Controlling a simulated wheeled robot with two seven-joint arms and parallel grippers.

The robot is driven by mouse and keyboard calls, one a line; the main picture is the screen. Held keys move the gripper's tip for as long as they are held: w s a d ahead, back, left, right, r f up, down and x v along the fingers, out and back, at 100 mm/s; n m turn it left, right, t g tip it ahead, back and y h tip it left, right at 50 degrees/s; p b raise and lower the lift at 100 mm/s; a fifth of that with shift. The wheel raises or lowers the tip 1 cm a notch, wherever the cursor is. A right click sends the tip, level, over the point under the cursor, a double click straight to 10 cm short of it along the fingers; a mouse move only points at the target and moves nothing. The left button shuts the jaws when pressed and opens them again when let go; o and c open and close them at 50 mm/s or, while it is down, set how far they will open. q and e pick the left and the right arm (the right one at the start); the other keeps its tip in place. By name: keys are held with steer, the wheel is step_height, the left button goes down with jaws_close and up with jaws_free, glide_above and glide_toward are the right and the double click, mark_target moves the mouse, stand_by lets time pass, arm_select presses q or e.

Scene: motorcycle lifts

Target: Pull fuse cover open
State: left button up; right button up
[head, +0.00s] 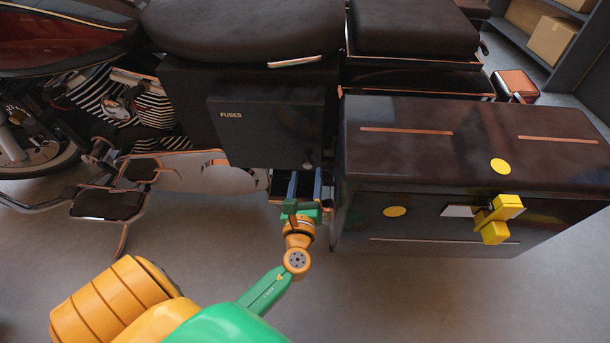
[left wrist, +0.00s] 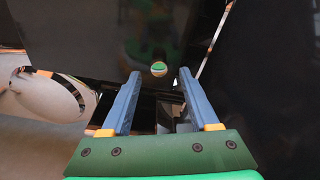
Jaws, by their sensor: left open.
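The fuse cover (head: 266,128) is a black square panel marked "FUSES" on the motorcycle's side, below the seat. It looks closed. A small round knob (head: 308,165) sits near its lower right corner. In the left wrist view the knob (left wrist: 159,69) shows just beyond and between the fingertips, in front of the dark cover (left wrist: 100,35). My left gripper (head: 304,176) is open, with its two blue fingers pointing up at the knob from below. The fingers also show in the left wrist view (left wrist: 160,74). I cannot tell whether they touch the knob. My right gripper is not in view.
A large dark side case (head: 470,135) with a yellow latch (head: 497,218) stands close to the right of the cover. The seat (head: 245,28) overhangs above. A footboard (head: 108,204) and engine lie to the left. The floor in front is clear.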

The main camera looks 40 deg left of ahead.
mark_target(307, 166)
arm_select(q)
steer(key=x, duration=0.3)
steer(key=shift+w+a, duration=0.2)
steer(key=shift+a, duration=0.05)
jaws_close()
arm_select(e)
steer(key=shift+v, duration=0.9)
arm_select(q)
steer(key=shift+d, duration=0.1)
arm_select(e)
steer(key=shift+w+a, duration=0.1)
